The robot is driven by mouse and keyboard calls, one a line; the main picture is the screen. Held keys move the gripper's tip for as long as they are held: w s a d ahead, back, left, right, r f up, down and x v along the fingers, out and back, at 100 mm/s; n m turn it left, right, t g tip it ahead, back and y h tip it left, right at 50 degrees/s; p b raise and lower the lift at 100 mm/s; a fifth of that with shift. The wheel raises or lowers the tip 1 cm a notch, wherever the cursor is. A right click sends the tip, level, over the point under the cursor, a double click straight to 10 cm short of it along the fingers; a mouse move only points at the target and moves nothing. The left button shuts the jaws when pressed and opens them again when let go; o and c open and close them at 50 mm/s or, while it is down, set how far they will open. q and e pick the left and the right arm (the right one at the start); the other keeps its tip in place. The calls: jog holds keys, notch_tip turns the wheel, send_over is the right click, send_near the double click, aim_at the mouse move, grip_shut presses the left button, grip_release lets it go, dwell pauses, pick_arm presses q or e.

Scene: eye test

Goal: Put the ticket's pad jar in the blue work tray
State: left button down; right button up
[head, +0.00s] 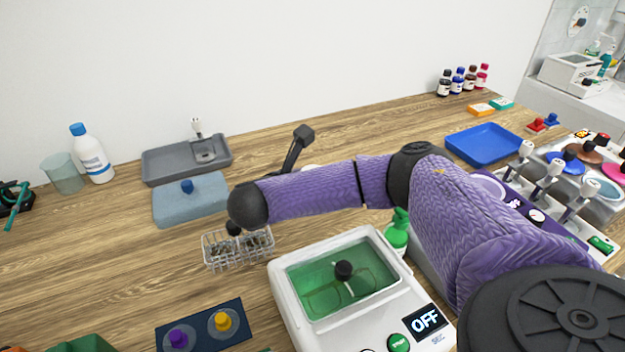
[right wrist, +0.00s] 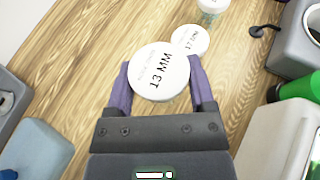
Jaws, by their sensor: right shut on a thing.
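My right gripper (right wrist: 160,76) is shut on a white round jar (right wrist: 158,64) whose lid reads "13 MM". A second white jar (right wrist: 190,39) with a lid too small to read surely stands just beyond it. A third pale jar (right wrist: 212,6) is cut by the top edge of the right wrist view. In the head view my purple right forearm hides the gripper and most of the jars. The blue work tray (head: 485,144) lies at the back right, with nothing visible in it. No ticket can be read. My left gripper is not in view.
A white bath with green liquid (head: 335,285) stands front centre, beside a green bottle (head: 397,235). A wire rack (head: 238,250), a blue-grey block (head: 190,205) and a grey tray (head: 160,165) stand left. Bottles (head: 458,83) and small coloured boxes (head: 482,110) are behind the blue tray.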

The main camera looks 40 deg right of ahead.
notch_tip(320, 180, up, 12)
jog(key=p, duration=0.6)
jog(key=shift+r+p, duration=0.25)
jog(key=shift+p, duration=0.15)
